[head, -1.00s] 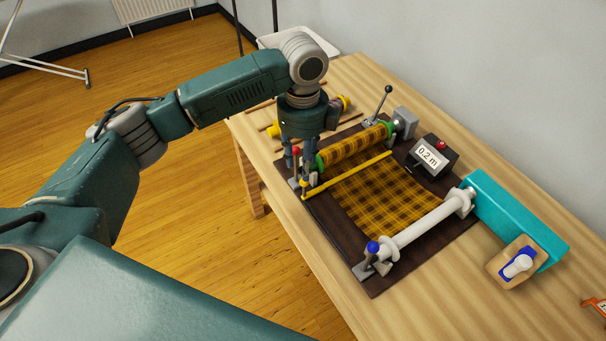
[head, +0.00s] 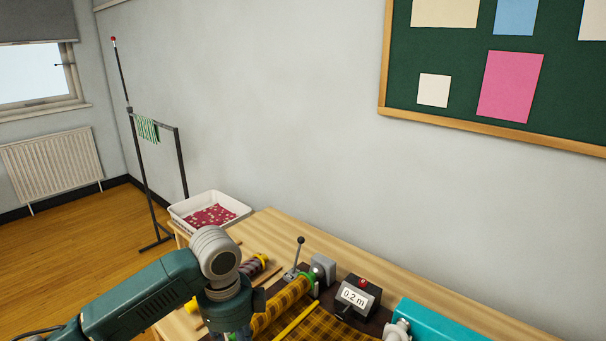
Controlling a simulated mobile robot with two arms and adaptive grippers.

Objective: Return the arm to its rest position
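My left arm comes in from the lower left. My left gripper (head: 230,320) hangs at the bottom edge, left of the roll of yellow-and-black checked fabric (head: 285,302). Its fingers are mostly cut off by the frame, so its opening and any contact are hidden. My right gripper is not in view.
On the wooden table (head: 290,231) are a black-knobbed lever (head: 298,254), a meter reading 0.2 m (head: 356,297) and a teal box (head: 440,322). A white basket (head: 182,222) holds red patterned cloth. Behind it stands a dark rack (head: 183,165) with striped cloth.

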